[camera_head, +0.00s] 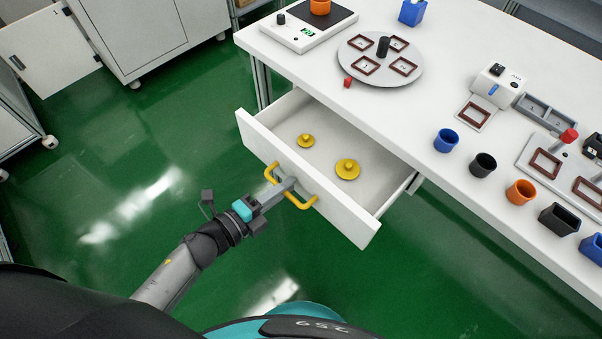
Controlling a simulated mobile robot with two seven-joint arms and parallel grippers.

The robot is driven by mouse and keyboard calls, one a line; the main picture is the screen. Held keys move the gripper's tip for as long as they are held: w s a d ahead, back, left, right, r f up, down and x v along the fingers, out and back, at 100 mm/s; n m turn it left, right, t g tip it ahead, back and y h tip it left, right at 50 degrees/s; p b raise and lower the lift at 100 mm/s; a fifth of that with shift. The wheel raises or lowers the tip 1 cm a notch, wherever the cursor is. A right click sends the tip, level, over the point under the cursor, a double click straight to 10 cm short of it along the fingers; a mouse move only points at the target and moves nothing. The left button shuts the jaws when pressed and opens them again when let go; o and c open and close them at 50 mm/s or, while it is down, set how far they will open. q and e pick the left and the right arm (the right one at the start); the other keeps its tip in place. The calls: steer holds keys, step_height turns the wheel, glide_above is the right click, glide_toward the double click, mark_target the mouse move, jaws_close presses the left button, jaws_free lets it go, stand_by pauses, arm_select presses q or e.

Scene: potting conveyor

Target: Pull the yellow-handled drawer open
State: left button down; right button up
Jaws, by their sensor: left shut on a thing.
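The white drawer (345,221) stands pulled out from under the white table. Its yellow handle (303,203) is on the front panel. My left gripper (283,186) reaches in from the lower left and is shut on the handle near its middle. Two yellow knobbed discs lie inside the drawer: a smaller one (305,140) and a larger one (347,169). My right gripper is not in view.
The white table (440,95) carries a scale (308,32), a round turntable (380,76), a small red cube (347,83) and several cups, such as a blue one (446,140). Green floor (120,150) is clear before the drawer. A white cabinet (130,35) stands at the upper left.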

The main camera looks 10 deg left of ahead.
arm_select(q)
steer(key=f+v, duration=0.1)
steer(key=v, duration=0.6)
steer(key=shift+s+a+f, duration=0.25)
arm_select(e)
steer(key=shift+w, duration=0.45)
arm_select(q)
steer(key=c, duration=1.2)
jaws_free()
steer(key=shift+o, duration=0.2)
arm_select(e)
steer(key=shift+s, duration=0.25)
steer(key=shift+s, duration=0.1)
arm_select(q)
steer(key=shift+s, duration=0.1)
